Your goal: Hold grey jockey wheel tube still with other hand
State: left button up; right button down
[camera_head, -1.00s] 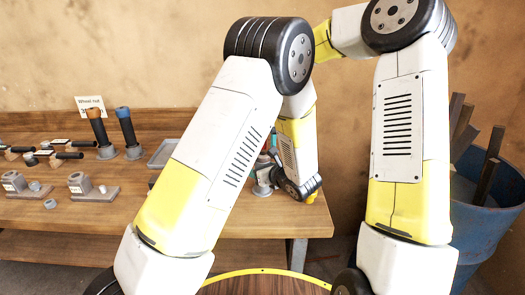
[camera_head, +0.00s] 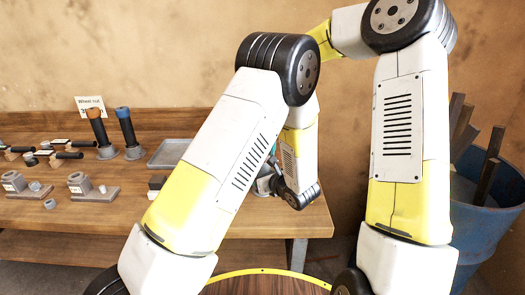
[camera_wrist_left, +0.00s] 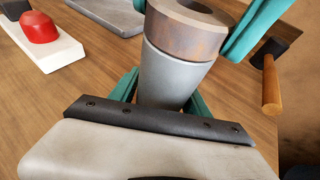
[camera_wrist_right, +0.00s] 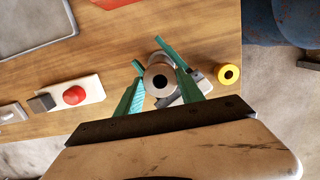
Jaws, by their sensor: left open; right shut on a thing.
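The grey jockey wheel tube (camera_wrist_left: 172,78) stands upright on the bench, with a brown rusty collar (camera_wrist_left: 188,28) on top. In the left wrist view my left gripper (camera_wrist_left: 162,92) is open, one green finger at each side of the tube. The right gripper's green fingers (camera_wrist_right: 157,82) are shut on the collar, which shows from above as a ring (camera_wrist_right: 159,80) in the right wrist view. In the head view my left arm hides most of the tube and both grippers.
A yellow ring (camera_wrist_right: 228,74) lies near the bench's right edge. A red knob (camera_wrist_right: 75,95) sits on a white block, beside a grey tray (camera_head: 168,152). Several dark-handled tools and grey blocks fill the bench's left. A blue barrel (camera_head: 485,225) stands right.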

pick_arm(q)
jog(key=shift+f, duration=0.3)
grip_shut()
dwell(0.3)
dwell(0.8)
pick_arm(e)
jog(key=shift+r, duration=1.25)
jog(key=shift+r, duration=2.45)
